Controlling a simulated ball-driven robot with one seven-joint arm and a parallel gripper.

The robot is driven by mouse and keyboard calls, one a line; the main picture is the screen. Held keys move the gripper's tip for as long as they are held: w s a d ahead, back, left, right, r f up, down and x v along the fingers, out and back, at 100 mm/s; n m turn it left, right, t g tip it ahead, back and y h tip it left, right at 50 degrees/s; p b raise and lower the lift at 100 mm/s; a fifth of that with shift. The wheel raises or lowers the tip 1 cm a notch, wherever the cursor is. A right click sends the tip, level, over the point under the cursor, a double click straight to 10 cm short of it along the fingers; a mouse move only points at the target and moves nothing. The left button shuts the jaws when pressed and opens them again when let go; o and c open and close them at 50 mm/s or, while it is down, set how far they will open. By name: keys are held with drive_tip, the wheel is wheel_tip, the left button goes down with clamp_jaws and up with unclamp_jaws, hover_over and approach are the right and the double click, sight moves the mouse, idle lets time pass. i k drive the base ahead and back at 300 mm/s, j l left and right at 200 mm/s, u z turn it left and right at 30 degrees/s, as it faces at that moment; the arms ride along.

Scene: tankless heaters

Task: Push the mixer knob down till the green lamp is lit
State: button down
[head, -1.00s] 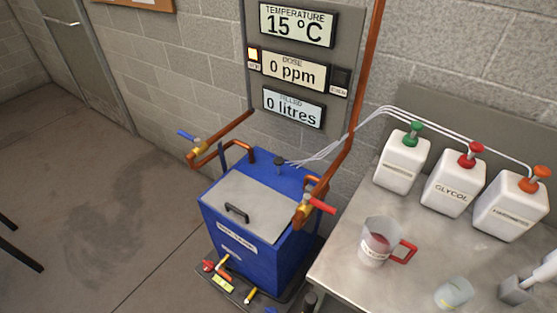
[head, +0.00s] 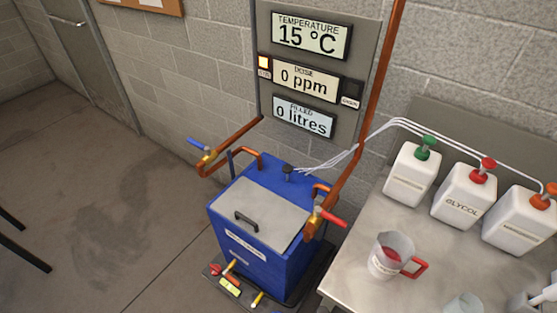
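The blue tank (head: 270,262) with a grey lid (head: 255,210) stands against the wall. A small dark knob (head: 288,171) stands up on its back top edge; I cannot read a label that marks it as the mixer knob. On the wall panel (head: 335,65) a lamp (head: 264,62) at the left glows yellow-orange. A second lamp (head: 353,89) at the right is dark. No lit green lamp shows. The displays read 15 °C, 0 ppm and 0 litres. My gripper is not in view.
Copper pipes carry a blue-handled valve (head: 200,149) and a red-handled valve (head: 325,217). Small valves and a red knob (head: 214,270) sit low in front of the tank. The steel table (head: 355,275) at right holds a jug (head: 388,254) and white canisters (head: 410,174).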

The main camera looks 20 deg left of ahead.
sight(287, 169)
drive_tip(key=i+j+u, duration=0.25)
drive_tip(key=i+u, duration=0.2)
drive_tip(key=i, duration=0.3)
drive_tip(key=i+u, duration=0.45)
drive_tip(key=i, duration=0.35)
